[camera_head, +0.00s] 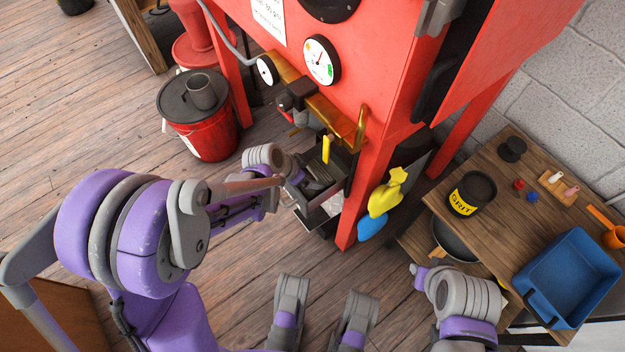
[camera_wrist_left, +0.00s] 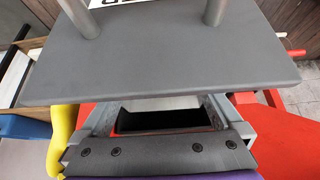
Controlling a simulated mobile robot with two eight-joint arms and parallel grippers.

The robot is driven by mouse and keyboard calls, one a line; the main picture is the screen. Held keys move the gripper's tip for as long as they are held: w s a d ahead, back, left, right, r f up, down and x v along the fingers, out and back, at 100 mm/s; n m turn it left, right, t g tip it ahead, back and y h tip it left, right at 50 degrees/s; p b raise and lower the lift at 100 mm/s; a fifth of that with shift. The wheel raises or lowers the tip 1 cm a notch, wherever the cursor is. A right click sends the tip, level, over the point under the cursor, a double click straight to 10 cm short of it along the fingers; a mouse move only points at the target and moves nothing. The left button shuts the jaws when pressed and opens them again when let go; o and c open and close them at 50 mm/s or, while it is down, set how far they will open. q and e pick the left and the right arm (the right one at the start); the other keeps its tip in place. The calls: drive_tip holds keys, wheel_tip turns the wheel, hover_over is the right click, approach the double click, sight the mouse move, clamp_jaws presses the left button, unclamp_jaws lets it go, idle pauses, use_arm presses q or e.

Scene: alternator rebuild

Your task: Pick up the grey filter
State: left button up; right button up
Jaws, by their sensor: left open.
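A flat grey slab with two round posts, which looks like the grey filter (camera_wrist_left: 160,65), fills the upper part of the left wrist view. A white label with dark print shows between its posts. In the head view the grey filter cannot be told clearly from the dark parts by the cabinet. My left gripper (camera_head: 301,184) is at the dark open box (camera_head: 312,221) under the red cabinet. Its jaws (camera_wrist_left: 165,107) are open, with the slab across their front; I cannot tell whether they touch it. My right wrist shows at lower right; its jaws cannot be made out.
The red cabinet (camera_head: 375,75) and its legs stand close around the left gripper. Yellow and blue scoops (camera_head: 384,195) hang on its side. A red bucket (camera_head: 205,138) stands at left. A wooden bench (camera_head: 490,215) holds a grit tub (camera_head: 472,194) and a blue bin (camera_head: 566,279).

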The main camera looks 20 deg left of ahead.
use_arm(q)
drive_tip(key=c, duration=1.2)
drive_tip(key=shift+r, duration=0.1)
drive_tip(key=shift+c, duration=0.2)
